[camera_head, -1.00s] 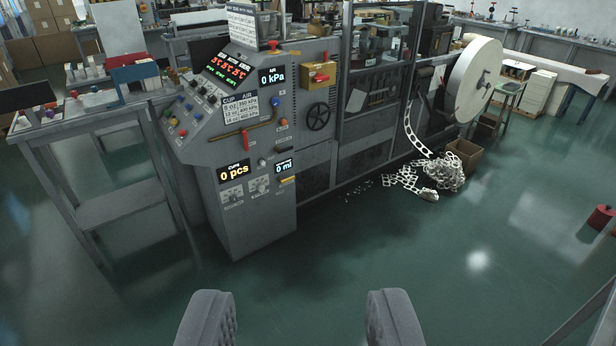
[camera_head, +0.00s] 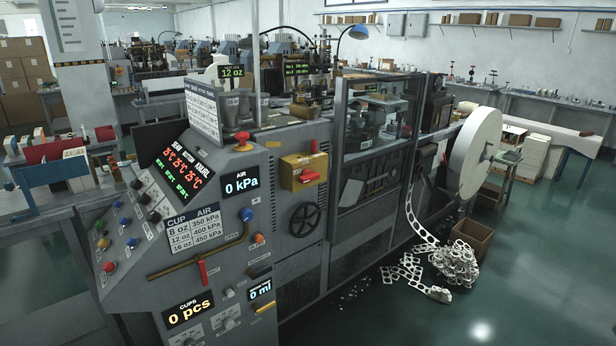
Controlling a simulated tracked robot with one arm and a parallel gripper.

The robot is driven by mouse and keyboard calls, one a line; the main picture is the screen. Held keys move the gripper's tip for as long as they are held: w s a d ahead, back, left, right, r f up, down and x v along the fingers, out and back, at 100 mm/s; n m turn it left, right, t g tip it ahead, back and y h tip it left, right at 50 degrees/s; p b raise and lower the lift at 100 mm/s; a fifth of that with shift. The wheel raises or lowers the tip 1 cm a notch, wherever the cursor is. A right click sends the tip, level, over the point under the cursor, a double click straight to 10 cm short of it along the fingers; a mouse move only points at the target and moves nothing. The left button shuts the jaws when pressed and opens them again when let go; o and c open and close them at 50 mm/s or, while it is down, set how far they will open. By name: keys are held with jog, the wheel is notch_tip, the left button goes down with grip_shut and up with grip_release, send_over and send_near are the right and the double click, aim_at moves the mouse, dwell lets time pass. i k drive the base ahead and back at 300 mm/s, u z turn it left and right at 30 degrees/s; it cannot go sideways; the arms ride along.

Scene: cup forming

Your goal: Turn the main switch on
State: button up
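A yellow box (camera_head: 292,168) with a red handle (camera_head: 310,176) is mounted on the side of the grey machine, right of the "0 kPa" display; it looks like the main switch, but no label on it is readable. The handle lies roughly level across the lower right of the box. The displays on the machine (camera_head: 290,140) are lit, with "0 kPa", "0 pcs" and "0 ml". My gripper is outside the picture, so I cannot see its fingers.
A sloped panel (camera_head: 150,225) with several coloured knobs is at the left. A red lever (camera_head: 202,272) on a brass pipe and a black handwheel (camera_head: 305,219) are on the machine's front. A white reel (camera_head: 474,152) and paper scrap (camera_head: 455,265) are at the right. Green floor is open at lower right.

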aim_at(307, 176)
jog(key=i, duration=1.5)
jog(key=z, duration=2.15)
jog(key=i, duration=1.35)
jog(key=u, duration=2.2)
